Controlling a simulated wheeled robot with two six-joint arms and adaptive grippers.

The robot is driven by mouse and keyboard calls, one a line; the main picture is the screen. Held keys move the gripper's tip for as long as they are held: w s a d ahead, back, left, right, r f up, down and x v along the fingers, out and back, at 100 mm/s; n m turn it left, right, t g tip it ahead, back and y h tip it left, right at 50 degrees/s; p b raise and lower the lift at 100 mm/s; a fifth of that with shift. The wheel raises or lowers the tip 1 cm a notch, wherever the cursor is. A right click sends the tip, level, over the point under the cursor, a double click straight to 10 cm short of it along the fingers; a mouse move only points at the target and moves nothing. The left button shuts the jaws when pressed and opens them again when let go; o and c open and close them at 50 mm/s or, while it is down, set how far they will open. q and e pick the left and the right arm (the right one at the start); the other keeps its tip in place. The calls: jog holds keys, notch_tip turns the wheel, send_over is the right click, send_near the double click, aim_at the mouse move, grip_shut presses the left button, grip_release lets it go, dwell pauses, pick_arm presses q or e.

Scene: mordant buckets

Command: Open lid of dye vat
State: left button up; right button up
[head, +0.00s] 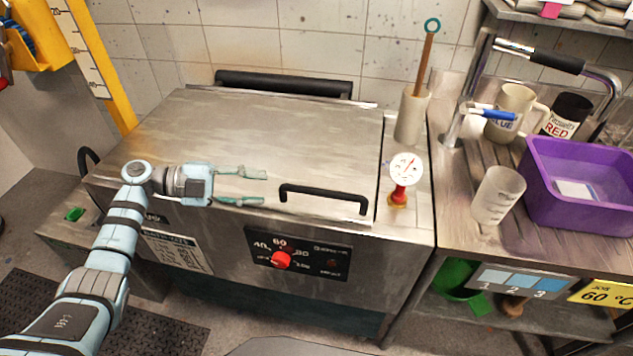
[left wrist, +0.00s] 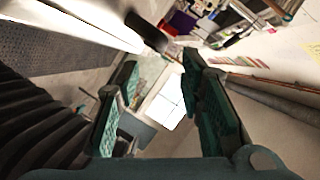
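The dye vat is a steel box with a dark control panel (head: 300,256) on its front. Its flat steel lid (head: 270,130) lies shut. A black bar handle (head: 325,197) sits near the lid's front edge. My left gripper (head: 263,187) is open and empty over the lid's front part, left of the handle. Its fingers point right toward the handle's left end, with a small gap between. In the left wrist view the two green fingers (left wrist: 158,75) stand apart with nothing between them. A dark rounded bar (left wrist: 146,32) shows beyond them, perhaps the handle. My right gripper is out of view.
A round gauge (head: 405,170) on a red stem stands right of the lid. Behind it is a pale cylinder (head: 411,115) holding a wooden stick. The right bench carries a beaker (head: 497,195), mugs and a purple tub (head: 580,195). A black bar (head: 283,84) runs behind the lid.

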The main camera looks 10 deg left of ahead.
aim_at(303, 191)
pick_arm(q)
jog(key=x, duration=0.4)
jog(key=s+r+x, duration=0.1)
jog(key=x, duration=0.2)
jog(key=shift+d, duration=0.2)
jog(key=x, duration=0.5)
jog(key=shift+w+f, duration=0.25)
jog(key=shift+w, duration=0.15)
jog(key=shift+w+d, duration=0.1)
jog(key=shift+d, duration=0.45)
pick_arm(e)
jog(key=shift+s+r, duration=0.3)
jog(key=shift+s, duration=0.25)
pick_arm(q)
jog(key=shift+c, duration=0.4)
grip_shut()
